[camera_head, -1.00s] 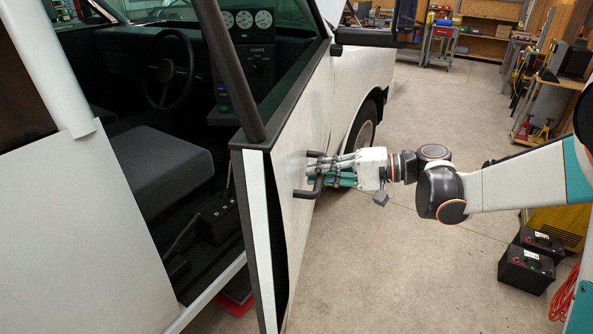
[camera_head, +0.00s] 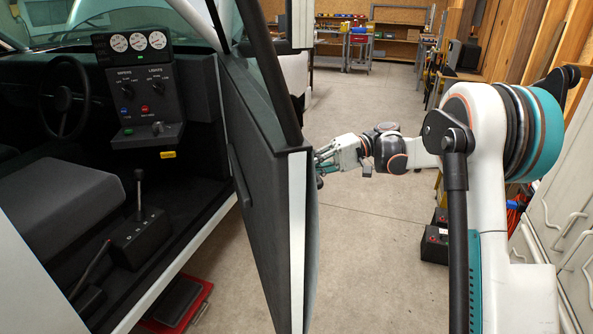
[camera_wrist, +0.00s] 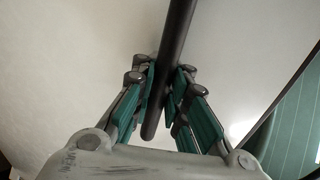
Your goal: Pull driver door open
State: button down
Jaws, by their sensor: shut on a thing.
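The driver door (camera_head: 302,240) stands swung out from the white pickup, seen nearly edge-on, with its dark inner panel (camera_head: 262,190) facing the cab. My gripper (camera_head: 320,165) is at the door's outer side, its fingertips partly hidden behind the door edge in the head view. In the wrist view, my gripper (camera_wrist: 166,88) has its teal-padded fingers closed on both sides of the dark bar of the door handle (camera_wrist: 178,35). The white outer door skin (camera_wrist: 80,50) lies behind the bar.
The cab shows a seat (camera_head: 55,205), a gear lever (camera_head: 139,190) and a gauge panel (camera_head: 140,85). A red-edged pad (camera_head: 178,305) lies on the floor below the sill. Black batteries (camera_head: 434,243) and cabinets (camera_head: 560,200) stand to the right. Floor between door and batteries is clear.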

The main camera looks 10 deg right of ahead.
jog(key=shift+r, duration=0.1)
jog(key=c, duration=1.6)
grip_release()
